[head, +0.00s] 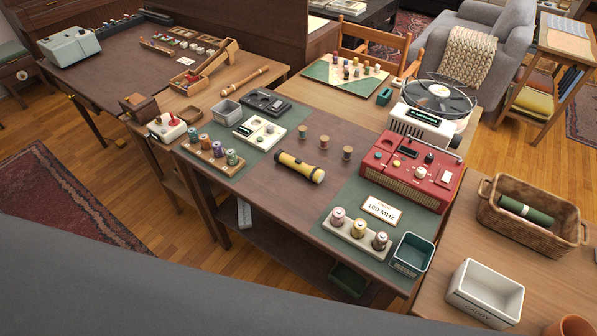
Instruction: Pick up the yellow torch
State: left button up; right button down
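The yellow torch (300,167) lies on its side on the brown middle part of the table (262,190) in the head view. Neither of my grippers shows in this view. A large grey out-of-focus shape fills the lower left of the picture.
A red radio (408,170) is to the right. A spool block (355,235) and a green bin (412,254) stand at the front right. Bare table surrounds the torch.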

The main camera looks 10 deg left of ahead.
aim_at(315, 174)
jog(key=j+z, duration=0.2)
jog(key=z, duration=0.7)
jog(key=j+z, duration=0.35)
jog(key=k+j+z, duration=0.15)
jog(key=j+z, duration=0.2)
jog(key=k+j+z, duration=0.1)
jog(key=j, duration=0.2)
jog(key=k+j, duration=0.15)
jog(key=j, duration=0.15)
jog(key=k+j+z, duration=0.15)
jog(key=j, duration=0.15)
jog(key=k+j, duration=0.2)
jog(key=j, duration=0.15)
jog(key=k+j, duration=0.15)
jog(key=j, duration=0.25)
